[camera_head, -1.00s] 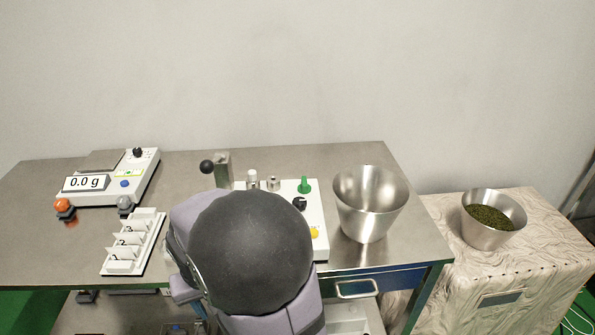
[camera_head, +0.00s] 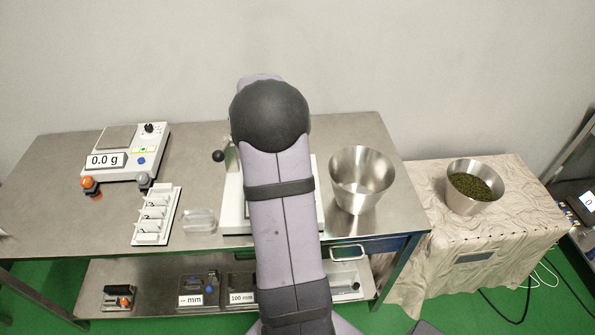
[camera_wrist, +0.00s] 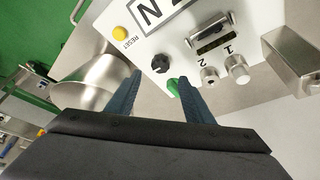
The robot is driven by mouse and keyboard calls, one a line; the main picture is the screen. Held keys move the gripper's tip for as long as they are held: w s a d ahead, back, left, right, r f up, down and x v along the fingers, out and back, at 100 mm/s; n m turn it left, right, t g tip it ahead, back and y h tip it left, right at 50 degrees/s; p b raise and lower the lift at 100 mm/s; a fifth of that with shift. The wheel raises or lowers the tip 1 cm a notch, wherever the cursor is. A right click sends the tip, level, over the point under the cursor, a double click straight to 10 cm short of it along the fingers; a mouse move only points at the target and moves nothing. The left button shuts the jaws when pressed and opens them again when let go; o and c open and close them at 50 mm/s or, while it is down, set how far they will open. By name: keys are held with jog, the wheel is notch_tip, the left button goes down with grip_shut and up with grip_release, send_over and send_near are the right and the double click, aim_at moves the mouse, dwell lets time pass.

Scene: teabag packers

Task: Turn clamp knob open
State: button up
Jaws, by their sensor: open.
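The white machine panel (camera_wrist: 187,40) has a black knob (camera_wrist: 160,63), a green knob (camera_wrist: 173,87) and two metal knobs beside the numbers 1 (camera_wrist: 237,68) and 2 (camera_wrist: 209,76). No label shows which is the clamp knob. My gripper (camera_wrist: 156,82) is open and empty, with a finger on each side of the black and green knobs in the wrist view. The green knob is close to the right finger and partly hidden by it. I cannot tell whether they touch. In the head view my arm hides the gripper and most of the machine (camera_head: 231,211).
A steel bowl (camera_head: 361,180) stands right of the machine, also in the wrist view (camera_wrist: 92,85). A lever with a black ball (camera_head: 218,156) is at the left. A scale (camera_head: 128,150), a numbered rack (camera_head: 157,216) and a clear box (camera_head: 199,221) stand further left.

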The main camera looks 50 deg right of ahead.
jog(key=shift+p+x, duration=0.9)
jog(key=shift+x, duration=2.75)
jog(key=shift+a, duration=0.1)
jog(key=c, duration=1)
